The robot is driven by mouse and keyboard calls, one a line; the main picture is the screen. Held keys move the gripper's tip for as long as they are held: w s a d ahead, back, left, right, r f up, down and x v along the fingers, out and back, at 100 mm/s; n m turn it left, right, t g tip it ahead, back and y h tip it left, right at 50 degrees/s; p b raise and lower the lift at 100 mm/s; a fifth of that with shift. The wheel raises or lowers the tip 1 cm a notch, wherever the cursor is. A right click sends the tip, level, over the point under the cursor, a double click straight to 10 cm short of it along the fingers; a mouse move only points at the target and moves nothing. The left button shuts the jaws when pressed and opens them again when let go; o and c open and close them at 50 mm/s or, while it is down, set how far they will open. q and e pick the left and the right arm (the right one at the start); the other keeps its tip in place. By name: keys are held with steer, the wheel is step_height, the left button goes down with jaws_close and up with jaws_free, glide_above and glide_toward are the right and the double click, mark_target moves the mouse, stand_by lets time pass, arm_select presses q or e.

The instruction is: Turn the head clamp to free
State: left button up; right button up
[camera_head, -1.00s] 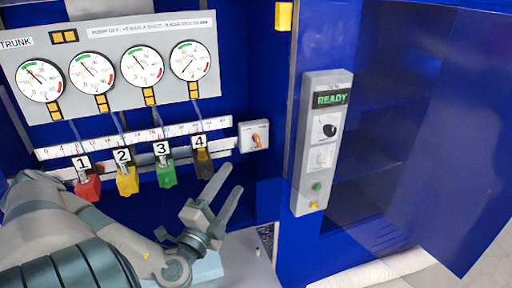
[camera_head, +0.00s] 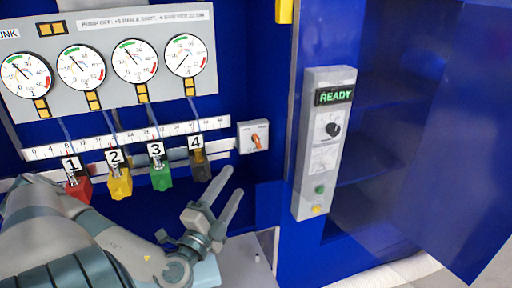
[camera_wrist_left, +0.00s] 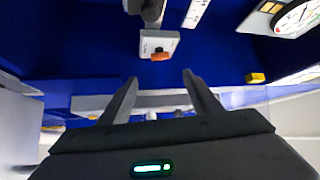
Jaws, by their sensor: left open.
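The head clamp appears to be the small white plate (camera_head: 246,128) with an orange lever (camera_head: 255,139), on the blue wall at the right end of the white scale rail. The plate's lettering is too small to read. In the left wrist view the plate (camera_wrist_left: 147,40) and its orange lever (camera_wrist_left: 159,57) show ahead, just above the fingertips. My left gripper (camera_head: 234,180) is open and empty, below and left of the lever, with its fingers pointing up toward the wall. It is apart from the lever. My right gripper is out of view.
Numbered red (camera_head: 78,190), yellow (camera_head: 120,184), green (camera_head: 161,178) and dark (camera_head: 200,168) blocks hang under the rail, near my left arm. Several gauges sit above on a grey panel (camera_head: 110,103). A control box (camera_head: 325,145) reading READY stands at the right, beside a blue cabinet.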

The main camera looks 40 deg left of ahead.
arm_select(q)
glide_toward(257, 144)
steer(key=w, duration=0.1)
steer(key=x, duration=0.3)
steer(key=p+x, duration=0.1)
steer(key=x, duration=0.2)
steer(key=shift+w+a+r+p, duration=0.25)
steer(key=shift+a+r+p, duration=0.05)
steer(key=shift+x, duration=0.75)
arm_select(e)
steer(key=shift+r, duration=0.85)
arm_select(q)
steer(key=shift+f, duration=0.1)
steer(key=c, duration=1)
